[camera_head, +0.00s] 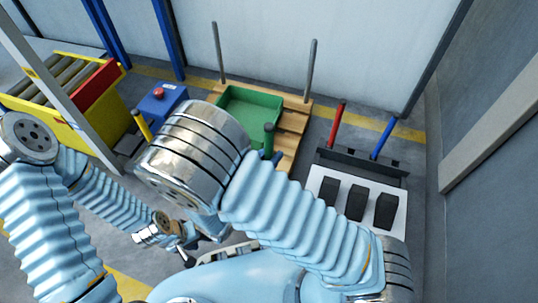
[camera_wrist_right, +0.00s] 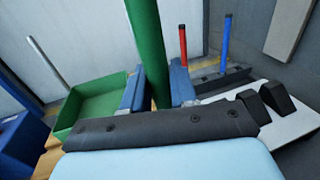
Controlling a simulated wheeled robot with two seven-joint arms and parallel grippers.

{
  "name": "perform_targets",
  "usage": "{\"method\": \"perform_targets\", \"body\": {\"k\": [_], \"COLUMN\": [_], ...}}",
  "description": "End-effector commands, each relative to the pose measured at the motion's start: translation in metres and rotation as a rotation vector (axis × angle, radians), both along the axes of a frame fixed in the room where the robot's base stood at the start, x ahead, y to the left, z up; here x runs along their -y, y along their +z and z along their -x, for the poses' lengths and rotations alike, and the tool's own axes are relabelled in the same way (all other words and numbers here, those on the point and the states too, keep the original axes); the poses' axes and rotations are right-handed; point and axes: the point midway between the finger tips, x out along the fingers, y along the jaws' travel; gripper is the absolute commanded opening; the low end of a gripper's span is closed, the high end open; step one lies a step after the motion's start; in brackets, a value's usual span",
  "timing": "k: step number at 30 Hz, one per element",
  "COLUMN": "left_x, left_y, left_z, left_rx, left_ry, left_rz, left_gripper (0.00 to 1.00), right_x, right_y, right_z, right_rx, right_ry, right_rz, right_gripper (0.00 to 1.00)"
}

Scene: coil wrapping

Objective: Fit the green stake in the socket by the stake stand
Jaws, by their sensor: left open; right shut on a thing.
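The green stake (camera_head: 269,137) is upright, its top showing above my right arm in the head view. In the right wrist view the green stake (camera_wrist_right: 148,50) stands between the blue finger pads of my right gripper (camera_wrist_right: 158,88), which is shut on it. The stake stand (camera_head: 362,163) is a dark rack to the right, holding a red stake (camera_head: 336,124) and a blue stake (camera_head: 384,137). The stake's lower end is hidden, and I cannot make out the socket; my arm covers the pallet's near right part. My left gripper (camera_head: 188,252) is open and empty, low in the middle.
A wooden pallet (camera_head: 292,123) carries a green tray (camera_head: 252,108), with grey posts at its back corners. A yellow stake (camera_head: 142,125) stands left of it, near a blue box with a red button (camera_head: 160,100). A white board (camera_head: 318,180) with black blocks lies before the stand.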

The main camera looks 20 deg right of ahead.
Motion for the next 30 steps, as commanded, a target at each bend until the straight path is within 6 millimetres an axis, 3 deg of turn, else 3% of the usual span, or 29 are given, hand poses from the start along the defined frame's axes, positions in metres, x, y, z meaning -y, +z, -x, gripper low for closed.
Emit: {"method": "perform_targets", "body": {"k": [30], "left_x": [0.000], "left_y": [-0.015], "left_z": [0.000], "left_rx": [0.000], "left_ry": [0.000], "left_rz": [0.000], "left_gripper": [0.46], "right_x": [0.000], "right_y": [-0.020], "right_z": [0.000], "right_rx": [0.001], "right_ry": [0.000], "right_rz": [0.001], "right_gripper": [0.00]}}
